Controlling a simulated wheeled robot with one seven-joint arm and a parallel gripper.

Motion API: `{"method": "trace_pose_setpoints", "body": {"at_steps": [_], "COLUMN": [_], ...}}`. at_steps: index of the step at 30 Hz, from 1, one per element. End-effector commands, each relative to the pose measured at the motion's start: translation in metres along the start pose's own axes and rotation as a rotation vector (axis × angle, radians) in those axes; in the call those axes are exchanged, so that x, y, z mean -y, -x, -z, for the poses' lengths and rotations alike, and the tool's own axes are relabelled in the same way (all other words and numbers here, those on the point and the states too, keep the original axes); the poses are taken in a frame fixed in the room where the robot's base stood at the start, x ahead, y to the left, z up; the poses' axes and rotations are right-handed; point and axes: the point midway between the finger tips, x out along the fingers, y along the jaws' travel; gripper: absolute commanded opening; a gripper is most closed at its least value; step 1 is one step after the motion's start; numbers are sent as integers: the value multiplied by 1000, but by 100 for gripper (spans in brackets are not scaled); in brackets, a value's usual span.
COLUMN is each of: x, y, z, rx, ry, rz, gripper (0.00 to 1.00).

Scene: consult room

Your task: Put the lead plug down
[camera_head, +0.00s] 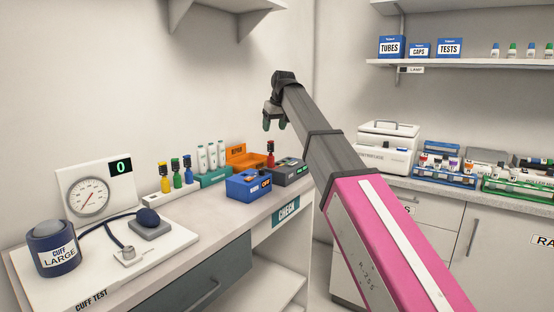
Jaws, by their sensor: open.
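My gripper (274,123) is open and empty, with its fingers pointing down. It is in the air above the back of the desk. Yellow (165,181), green (177,176) and blue (188,171) plugs with dark tops stand upright in a white holder (159,195) on the left.
A blue box (247,185) and an orange bin (247,158) stand near the grey box. White bottles sit in a teal rack (216,178). The cuff test board (150,262) fills the desk's left. A wall shelf (220,8) hangs above. The front desk strip is clear.

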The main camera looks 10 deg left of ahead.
Motion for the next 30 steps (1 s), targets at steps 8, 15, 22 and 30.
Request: {"method": "trace_pose_setpoints", "body": {"at_steps": [8, 15, 22, 30], "x": [0, -1, -1, -1], "y": [-38, -56, -83, -106], "z": [0, 0, 0, 0], "rx": [0, -2, 0, -2], "ry": [1, 2, 2, 2], "rz": [2, 2, 2, 2], "gripper": [62, 62, 62, 62]}}
